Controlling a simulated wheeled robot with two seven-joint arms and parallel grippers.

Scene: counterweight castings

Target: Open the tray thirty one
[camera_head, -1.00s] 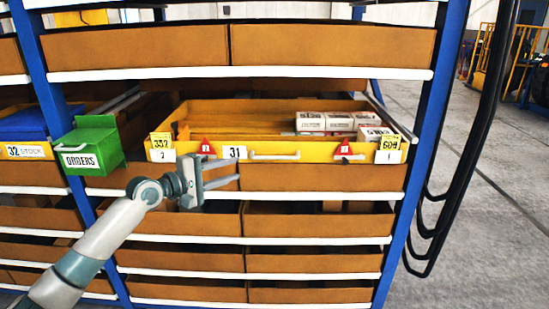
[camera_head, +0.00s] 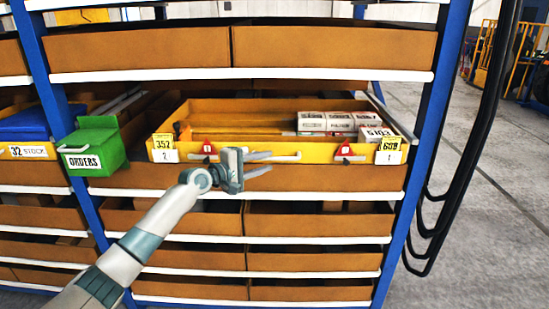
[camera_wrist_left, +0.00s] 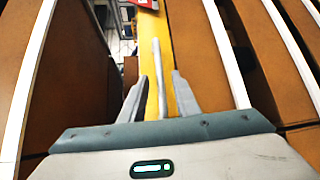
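The yellow tray (camera_head: 320,153) stands in the shelf bay, its inside and contents showing over its front. My left gripper (camera_head: 268,163) is in front of the tray at the handle. In the left wrist view its two fingers (camera_wrist_left: 158,98) are apart, with the bar lying between them and gaps showing on both sides. My right gripper is not in view.
A green ORDERS box (camera_head: 95,150) hangs on the blue post left of the tray. White cartons (camera_head: 340,122) lie in the tray's right part. A tray marked 32 (camera_head: 30,151) is farther left. Open floor (camera_head: 485,220) lies to the right.

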